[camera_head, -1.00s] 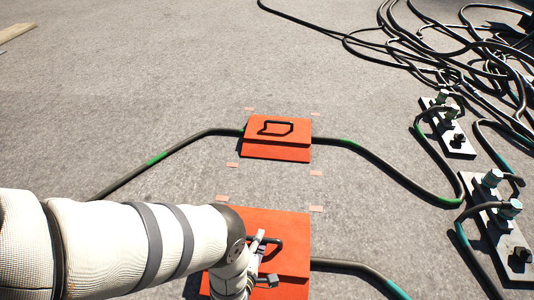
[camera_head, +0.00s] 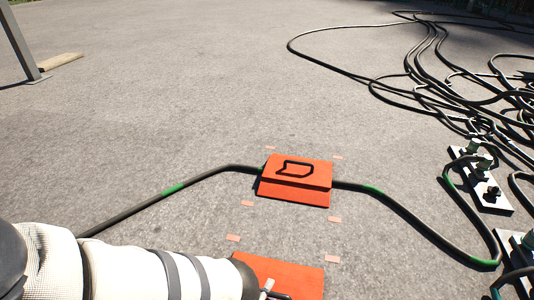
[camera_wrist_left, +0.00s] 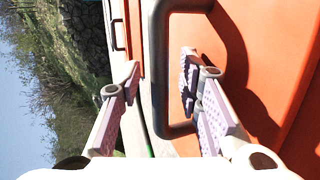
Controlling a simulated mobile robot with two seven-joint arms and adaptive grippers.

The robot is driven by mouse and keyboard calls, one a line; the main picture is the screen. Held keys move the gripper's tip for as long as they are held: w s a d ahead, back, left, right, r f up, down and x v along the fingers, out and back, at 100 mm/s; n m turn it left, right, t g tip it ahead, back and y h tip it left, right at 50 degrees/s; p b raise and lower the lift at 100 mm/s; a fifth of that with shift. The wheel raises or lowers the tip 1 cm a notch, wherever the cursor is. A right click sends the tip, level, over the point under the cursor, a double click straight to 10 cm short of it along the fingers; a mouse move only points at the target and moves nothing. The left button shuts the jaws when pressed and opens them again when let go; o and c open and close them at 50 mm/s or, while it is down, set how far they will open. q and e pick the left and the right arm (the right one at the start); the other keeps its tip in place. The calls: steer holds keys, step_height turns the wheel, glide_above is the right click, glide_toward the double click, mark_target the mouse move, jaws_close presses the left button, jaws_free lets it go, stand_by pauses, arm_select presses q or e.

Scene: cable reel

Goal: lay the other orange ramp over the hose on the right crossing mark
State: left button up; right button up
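One orange ramp (camera_head: 296,180) lies over the hose (camera_head: 226,170) in the middle of the head view, its black handle on top. The other orange ramp (camera_head: 285,272) is cut off by the bottom edge, just inside two pink marks. Its orange face (camera_wrist_left: 262,25) and black handle (camera_wrist_left: 158,75) fill much of the left wrist view. My left gripper (camera_head: 270,290) is at this handle. In the wrist view its fingers (camera_wrist_left: 160,62) are apart, with the handle bar between them and gaps visible. The ground under this ramp is hidden. My right gripper is out of view.
Pink tape marks (camera_head: 334,219) lie around the ramps. Metal plates with fittings (camera_head: 482,180) stand at the right, with hoses running to them. Many tangled hoses (camera_head: 440,85) cover the upper right. A plank (camera_head: 60,62) and a post (camera_head: 20,40) are at the upper left. Pavement between is clear.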

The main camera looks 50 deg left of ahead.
arm_select(q)
steer(key=p+v, duration=0.4)
steer(key=v, duration=0.8)
steer(key=shift+d+r, duration=0.1)
